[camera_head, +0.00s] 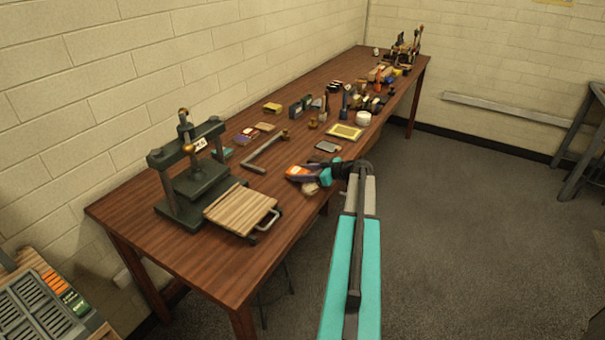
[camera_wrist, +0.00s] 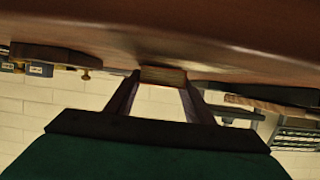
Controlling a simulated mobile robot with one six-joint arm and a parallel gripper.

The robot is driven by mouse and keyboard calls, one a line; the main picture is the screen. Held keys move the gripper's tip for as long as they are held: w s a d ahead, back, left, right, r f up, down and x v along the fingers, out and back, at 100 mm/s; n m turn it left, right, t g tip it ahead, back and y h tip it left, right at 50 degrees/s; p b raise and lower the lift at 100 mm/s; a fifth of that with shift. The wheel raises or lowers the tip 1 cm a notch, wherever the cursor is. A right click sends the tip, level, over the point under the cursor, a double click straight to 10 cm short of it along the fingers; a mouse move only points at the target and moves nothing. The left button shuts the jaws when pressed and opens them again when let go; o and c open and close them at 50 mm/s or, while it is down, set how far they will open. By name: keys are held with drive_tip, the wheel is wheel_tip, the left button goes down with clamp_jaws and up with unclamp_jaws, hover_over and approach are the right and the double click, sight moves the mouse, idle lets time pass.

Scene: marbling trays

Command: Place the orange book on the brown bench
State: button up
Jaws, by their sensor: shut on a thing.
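The orange book (camera_head: 297,172) shows as a small orange shape at the end of my arm, over the front part of the brown bench (camera_head: 165,252). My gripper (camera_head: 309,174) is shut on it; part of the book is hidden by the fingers. In the wrist view my fingertips (camera_wrist: 162,82) close on a small block with a tan edge, which looks like the book (camera_wrist: 163,76). The bench's brown surface (camera_wrist: 200,25) fills the top of that view, very near the book. I cannot tell whether the book touches the bench.
A dark press (camera_head: 190,185) and a slatted wooden board (camera_head: 240,208) stand left of my gripper. A bar clamp (camera_head: 262,155), a grey flat item (camera_head: 328,147) and a yellow-framed piece (camera_head: 345,132) lie behind it. Several tools crowd the far end. The bench's near left corner is bare.

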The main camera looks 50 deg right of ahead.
drive_tip(key=shift+f, duration=0.15)
drive_tip(key=o, duration=1.1)
drive_tip(key=shift+r, duration=0.25)
drive_tip(key=b+v, duration=0.4)
drive_tip(key=v, duration=0.6)
drive_tip(key=shift+s+d, duration=0.1)
drive_tip(key=shift+s, duration=0.25)
drive_tip(key=shift+s+d+r, duration=0.1)
drive_tip(key=shift+s+r, duration=0.25)
drive_tip(key=shift+s, duration=0.2)
